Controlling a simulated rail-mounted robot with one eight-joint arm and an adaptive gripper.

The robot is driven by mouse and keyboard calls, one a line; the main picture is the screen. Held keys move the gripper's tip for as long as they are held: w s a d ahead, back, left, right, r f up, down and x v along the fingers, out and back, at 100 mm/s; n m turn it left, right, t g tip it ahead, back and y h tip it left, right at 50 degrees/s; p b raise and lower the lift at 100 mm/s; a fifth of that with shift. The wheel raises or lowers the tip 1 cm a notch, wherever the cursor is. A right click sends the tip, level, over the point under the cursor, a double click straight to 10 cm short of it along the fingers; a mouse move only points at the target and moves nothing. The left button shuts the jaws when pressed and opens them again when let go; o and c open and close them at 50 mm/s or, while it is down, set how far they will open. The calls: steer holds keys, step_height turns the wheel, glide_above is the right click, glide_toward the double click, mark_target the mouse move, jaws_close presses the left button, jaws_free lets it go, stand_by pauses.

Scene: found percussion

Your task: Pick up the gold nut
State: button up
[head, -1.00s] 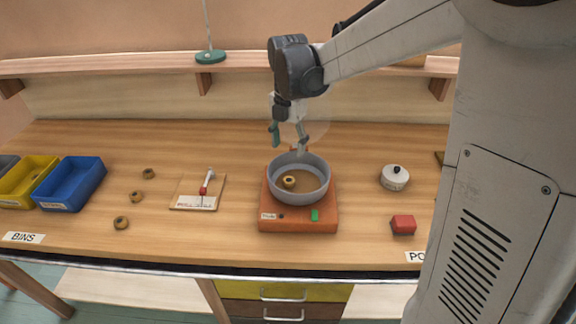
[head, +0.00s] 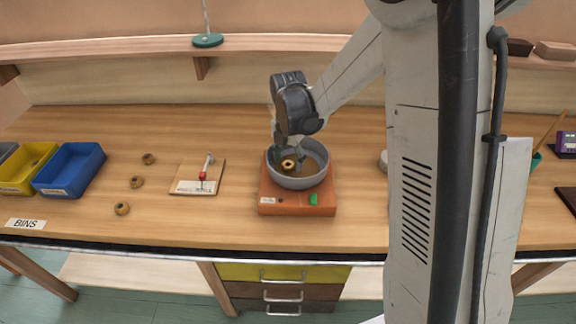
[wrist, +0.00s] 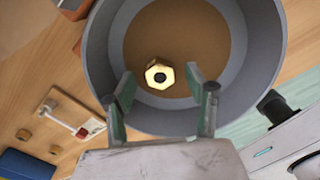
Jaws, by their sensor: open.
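The gold nut (head: 289,164) shows at the left part of the grey bowl (head: 302,184), which stands on the orange scale (head: 290,207). In the wrist view the nut (wrist: 160,74) is hexagonal with a dark hole, against the brown floor of the bowl (wrist: 258,45). My gripper (head: 283,150) points down into the bowl from above. In the wrist view its two green fingers (wrist: 158,76) are open, with one tip on each side of the nut and clear gaps. I cannot tell whether the tips are as low as the nut.
Several brown nuts (head: 137,182) lie on the bench at left, beside the blue bin (head: 70,170) and yellow bin (head: 25,168). A small board with a red-headed lever (head: 198,177) stands between them and the scale. My arm hides much of the right side.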

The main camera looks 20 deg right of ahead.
steer(key=shift+f, duration=0.6)
steer(key=shift+c, duration=0.5)
jaws_close()
steer(key=shift+r, duration=0.15)
